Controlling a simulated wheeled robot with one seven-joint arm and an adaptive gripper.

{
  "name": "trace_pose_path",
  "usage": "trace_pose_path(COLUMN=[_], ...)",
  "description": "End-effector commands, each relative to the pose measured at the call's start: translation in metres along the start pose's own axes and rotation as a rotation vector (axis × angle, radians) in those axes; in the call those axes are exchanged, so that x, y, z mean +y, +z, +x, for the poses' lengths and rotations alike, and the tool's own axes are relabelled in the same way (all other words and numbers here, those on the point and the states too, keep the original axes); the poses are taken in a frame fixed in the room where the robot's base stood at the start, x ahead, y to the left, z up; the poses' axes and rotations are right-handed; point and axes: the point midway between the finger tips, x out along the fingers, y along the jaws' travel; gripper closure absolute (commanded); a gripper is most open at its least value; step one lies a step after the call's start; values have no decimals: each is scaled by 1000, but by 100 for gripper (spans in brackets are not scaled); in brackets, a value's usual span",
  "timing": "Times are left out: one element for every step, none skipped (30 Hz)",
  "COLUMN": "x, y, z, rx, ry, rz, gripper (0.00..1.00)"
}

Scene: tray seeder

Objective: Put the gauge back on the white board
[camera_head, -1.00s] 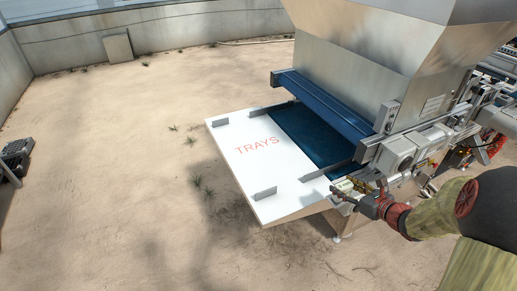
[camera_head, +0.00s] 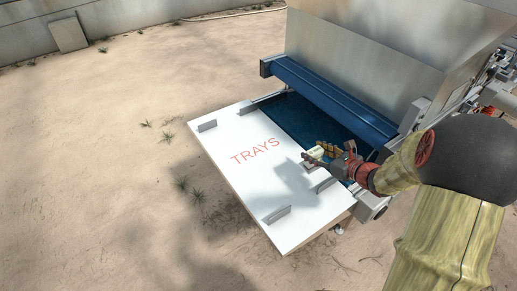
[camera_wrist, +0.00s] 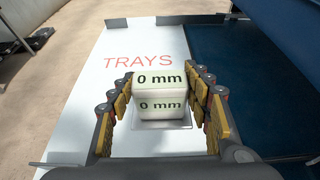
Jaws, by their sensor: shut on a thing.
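The gauge is a pale cream block marked "0 mm" on two faces (camera_wrist: 159,81). It sits between the fingers of my gripper (camera_wrist: 160,98), which is shut on it. In the head view the gauge (camera_head: 314,153) shows small at the tip of my gripper (camera_head: 318,154), over the right part of the white board (camera_head: 219,142), near the blue belt. The board bears red "TRAYS" lettering and also fills the middle of the wrist view (camera_wrist: 82,95). A grey square patch (camera_wrist: 166,125) shows below the gauge. I cannot tell whether the gauge touches the board.
Grey upright guides stand on the board, one near its front corner (camera_head: 276,214) and one near its far left corner (camera_head: 207,125). The blue belt (camera_head: 290,115) lies right of the board, below a blue crossbar (camera_head: 325,97) and a metal hopper (camera_head: 370,50).

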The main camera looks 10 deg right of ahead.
Motion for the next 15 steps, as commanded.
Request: trace_pose_path(x=[0, 0, 0, 0, 0, 0, 0, 0, 0, 0, 0, 0, 0, 0, 0], y=[0, 0, -1, -2, -4, -8, -12, -16, -22, -27, -32, -38, -42, -45, -47], z=[0, 0, 0, 1, 2, 3, 5, 7, 9, 11, 13, 16, 18, 19, 20], rx=[-1, -1, 0, 0, 0, 1, 1, 1, 1, 1, 1, 1, 0, 0, -1], ry=[0, 0, 0, 0, 0, 1, 1, 1, 1, 0, 0, 1, 1, 1, 1], rz=[0, 0, 0, 0, 1, 2, 2, 2, 2, 3, 3, 2, 2, 2, 1], gripper=[86, 86, 86, 86, 86, 86, 86, 86, 86, 86, 86, 86, 86, 86, 86])
